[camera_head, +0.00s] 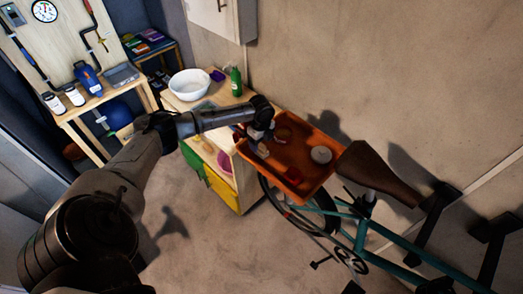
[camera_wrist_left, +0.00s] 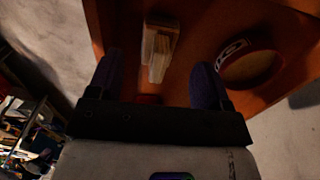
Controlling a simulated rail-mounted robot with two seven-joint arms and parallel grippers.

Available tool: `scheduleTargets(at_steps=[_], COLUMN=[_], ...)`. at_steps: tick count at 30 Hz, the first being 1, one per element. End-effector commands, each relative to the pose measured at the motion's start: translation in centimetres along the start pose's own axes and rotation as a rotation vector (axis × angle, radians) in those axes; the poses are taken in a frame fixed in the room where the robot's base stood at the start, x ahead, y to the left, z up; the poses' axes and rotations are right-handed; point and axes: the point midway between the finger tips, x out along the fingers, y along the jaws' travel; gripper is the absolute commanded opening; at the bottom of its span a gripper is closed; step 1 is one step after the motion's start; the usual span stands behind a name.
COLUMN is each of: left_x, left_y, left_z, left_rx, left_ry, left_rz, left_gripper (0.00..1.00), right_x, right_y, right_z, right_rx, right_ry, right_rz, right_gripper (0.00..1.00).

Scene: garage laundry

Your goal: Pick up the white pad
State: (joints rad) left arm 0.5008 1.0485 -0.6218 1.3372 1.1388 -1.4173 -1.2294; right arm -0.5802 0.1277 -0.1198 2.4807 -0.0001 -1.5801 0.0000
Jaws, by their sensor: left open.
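A small pale block-like thing (camera_head: 262,150), which may be the white pad, lies in the orange tray (camera_head: 308,190) near its left side. In the left wrist view a pale, ridged block (camera_wrist_left: 158,50) lies ahead, between the lines of my fingers. A white round thing (camera_head: 321,154) also lies in the tray, at the right. I cannot tell for sure which one is the pad. My left gripper (camera_head: 261,136) hangs over the left part of the tray. Its fingers (camera_wrist_left: 155,72) are open and apart in the left wrist view, with nothing held. My right gripper does not show.
A red round thing (camera_head: 293,175) sits near the tray's front. A round tin with a label (camera_wrist_left: 248,62) is right of the block. A teal bicycle (camera_head: 385,240) with a brown saddle (camera_head: 368,167) stands right. A white bowl (camera_head: 189,84) and green bottle (camera_head: 236,82) stand behind.

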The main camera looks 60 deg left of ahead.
Motion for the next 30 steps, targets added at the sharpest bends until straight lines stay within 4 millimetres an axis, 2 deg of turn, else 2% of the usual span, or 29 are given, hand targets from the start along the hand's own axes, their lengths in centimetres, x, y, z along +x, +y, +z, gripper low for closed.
scheduleTargets(at_steps=[6, 9, 19, 30], left_x=[2.9, 3.7, 4.1, 4.1], left_y=[0.1, 0.1, 0.1, 0.1], left_z=[-0.4, -0.3, -0.3, -0.3], left_rx=[-0.002, -0.002, 0.000, -0.001], left_ry=[0.001, 0.000, 0.000, 0.000], left_rz=[0.002, 0.002, 0.001, 0.001], left_gripper=[0.72, 0.72, 0.72, 0.37], right_x=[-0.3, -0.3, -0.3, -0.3], right_y=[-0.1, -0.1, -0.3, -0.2], right_z=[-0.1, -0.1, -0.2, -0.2], right_rx=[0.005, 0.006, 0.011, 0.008], right_ry=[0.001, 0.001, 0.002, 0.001], right_rz=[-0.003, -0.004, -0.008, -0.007], right_gripper=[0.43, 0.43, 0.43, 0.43])
